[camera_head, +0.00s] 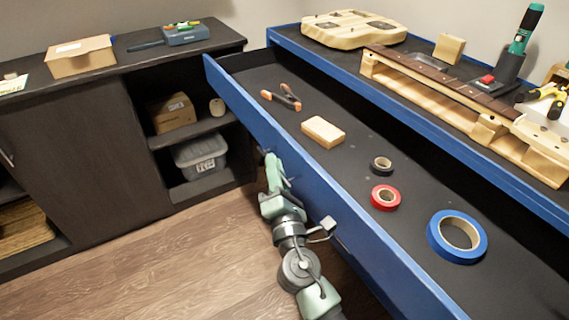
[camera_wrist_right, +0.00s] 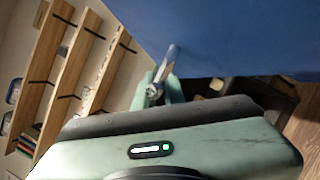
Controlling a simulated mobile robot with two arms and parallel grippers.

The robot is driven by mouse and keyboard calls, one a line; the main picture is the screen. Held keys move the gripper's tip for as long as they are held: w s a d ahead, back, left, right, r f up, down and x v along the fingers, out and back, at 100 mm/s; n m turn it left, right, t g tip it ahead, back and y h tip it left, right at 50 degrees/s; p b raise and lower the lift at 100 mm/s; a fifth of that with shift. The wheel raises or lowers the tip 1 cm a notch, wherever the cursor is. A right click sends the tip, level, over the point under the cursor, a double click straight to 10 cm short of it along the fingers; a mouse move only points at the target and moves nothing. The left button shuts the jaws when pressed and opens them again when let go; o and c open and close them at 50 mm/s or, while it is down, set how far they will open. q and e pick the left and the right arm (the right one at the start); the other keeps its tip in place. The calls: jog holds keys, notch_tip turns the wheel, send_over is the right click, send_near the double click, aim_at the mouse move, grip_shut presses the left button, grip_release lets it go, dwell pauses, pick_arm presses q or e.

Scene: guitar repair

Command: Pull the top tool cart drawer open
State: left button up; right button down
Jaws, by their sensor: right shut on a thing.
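The top drawer (camera_head: 262,128) of the blue tool cart is pulled well out, with its dark lined floor showing. In it lie an orange-and-black clamp (camera_head: 284,97), a wooden block (camera_head: 323,131), a black tape roll (camera_head: 381,166), a red tape roll (camera_head: 386,197) and a large blue tape roll (camera_head: 457,237). My right gripper (camera_head: 271,168) is at the outer face of the drawer front. In the right wrist view its green fingers (camera_wrist_right: 158,92) are shut on the metal drawer handle (camera_wrist_right: 167,62), against the blue front. My left gripper is in neither view.
The cart top (camera_head: 411,50) carries a guitar body (camera_head: 354,28), a neck on a wooden support (camera_head: 440,85) and a green-handled tool (camera_head: 525,30). A dark cabinet (camera_head: 95,140) with open shelves stands at left. Wooden floor (camera_head: 190,245) is clear between cabinet and drawer.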

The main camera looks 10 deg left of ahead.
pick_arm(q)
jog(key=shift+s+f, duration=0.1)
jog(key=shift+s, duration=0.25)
pick_arm(e)
jog(key=c, duration=1.5)
grip_release()
